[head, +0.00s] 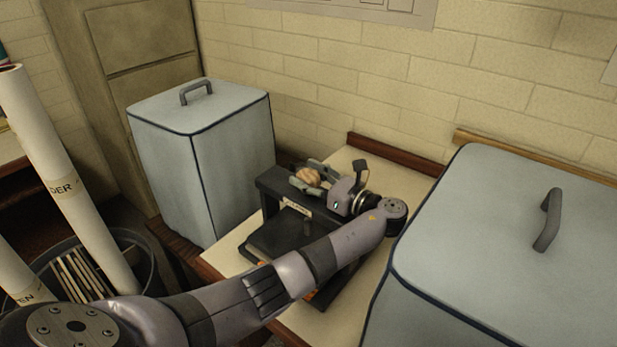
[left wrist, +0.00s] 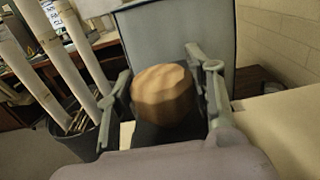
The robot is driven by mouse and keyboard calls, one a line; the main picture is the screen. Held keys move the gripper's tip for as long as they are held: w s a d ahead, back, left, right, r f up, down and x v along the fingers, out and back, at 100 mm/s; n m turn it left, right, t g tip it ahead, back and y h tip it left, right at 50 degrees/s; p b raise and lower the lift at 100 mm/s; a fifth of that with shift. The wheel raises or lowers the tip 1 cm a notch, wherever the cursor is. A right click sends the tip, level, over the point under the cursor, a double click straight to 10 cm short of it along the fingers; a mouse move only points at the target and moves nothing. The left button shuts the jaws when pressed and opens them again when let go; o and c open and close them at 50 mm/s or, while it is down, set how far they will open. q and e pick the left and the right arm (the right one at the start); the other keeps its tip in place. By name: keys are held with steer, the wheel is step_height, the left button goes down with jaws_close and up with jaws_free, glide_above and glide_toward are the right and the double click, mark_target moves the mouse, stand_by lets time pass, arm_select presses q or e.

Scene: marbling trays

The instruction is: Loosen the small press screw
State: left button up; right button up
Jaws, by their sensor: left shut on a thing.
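The small press (head: 275,193) is a dark frame with a pale label on its front, standing on the cream table between two covered boxes. Its screw has a faceted wooden knob (head: 308,177) at the top, which also shows large in the left wrist view (left wrist: 165,97). My left gripper (head: 311,174) reaches in over the press and is shut on the knob, one finger on each side. The screw's shaft below the knob is hidden. My left forearm covers part of the press's front. My right gripper is not in view.
Pale blue covered boxes with grey handles stand left (head: 225,150) and right (head: 470,240) of the press. A bin (head: 135,262) holding long paper rolls (head: 70,185) stands at the left. A brick wall (head: 400,65) is behind. Bare table (head: 375,160) shows behind the press.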

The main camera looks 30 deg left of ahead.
mark_target(308, 174)
arm_select(q)
steer(key=shift+n+g+b, duration=1.5)
steer(key=shift+n+g, duration=0.4)
steer(key=shift+g, duration=1)
steer(key=shift+h, duration=0.3)
steer(key=o, duration=1.2)
steer(key=shift+r, duration=0.25)
step_height(308, 174, up, 10)
steer(key=shift+f, duration=0.2)
